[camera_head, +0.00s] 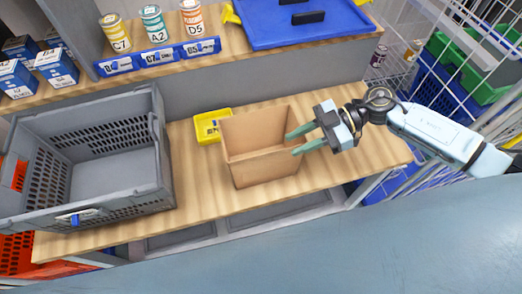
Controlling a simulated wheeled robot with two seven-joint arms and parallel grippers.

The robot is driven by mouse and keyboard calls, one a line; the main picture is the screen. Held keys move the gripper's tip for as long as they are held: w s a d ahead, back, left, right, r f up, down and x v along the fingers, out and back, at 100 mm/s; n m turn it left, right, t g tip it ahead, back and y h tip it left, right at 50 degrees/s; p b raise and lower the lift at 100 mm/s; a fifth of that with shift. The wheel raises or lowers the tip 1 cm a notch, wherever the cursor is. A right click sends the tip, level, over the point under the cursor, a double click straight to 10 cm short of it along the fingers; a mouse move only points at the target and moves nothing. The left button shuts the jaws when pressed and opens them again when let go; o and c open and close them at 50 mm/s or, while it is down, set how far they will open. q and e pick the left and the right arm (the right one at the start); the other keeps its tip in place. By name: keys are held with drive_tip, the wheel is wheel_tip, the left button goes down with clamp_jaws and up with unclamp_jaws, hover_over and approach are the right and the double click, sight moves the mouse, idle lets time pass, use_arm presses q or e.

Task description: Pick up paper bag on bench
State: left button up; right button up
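The brown paper bag (262,170) stands upright and open-topped on the wooden bench (195,205), right of the grey crate. My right gripper (292,142) comes in from the right with its two green fingers apart. The fingertips are at the bag's right rim, with one finger above the other in the picture. The bag's right wall appears to lie between or just beside the fingers; I cannot tell whether they touch it. My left gripper is not in view.
A grey crate (160,185) fills the bench's left side. A small yellow bin (208,128) sits behind the bag. Cans, boxes and a blue lid (290,30) are on the shelf behind. Wire cages with green and blue totes stand at the right.

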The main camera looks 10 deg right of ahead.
drive_tip(key=x, duration=0.5)
drive_tip(key=shift+w+d, duration=0.1)
drive_tip(key=shift+w, duration=0.25)
drive_tip(key=shift+a+f, duration=0.2)
drive_tip(key=shift+a, duration=0.15)
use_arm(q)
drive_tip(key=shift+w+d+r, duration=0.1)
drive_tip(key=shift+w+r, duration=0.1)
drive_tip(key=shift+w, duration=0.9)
use_arm(e)
clamp_jaws()
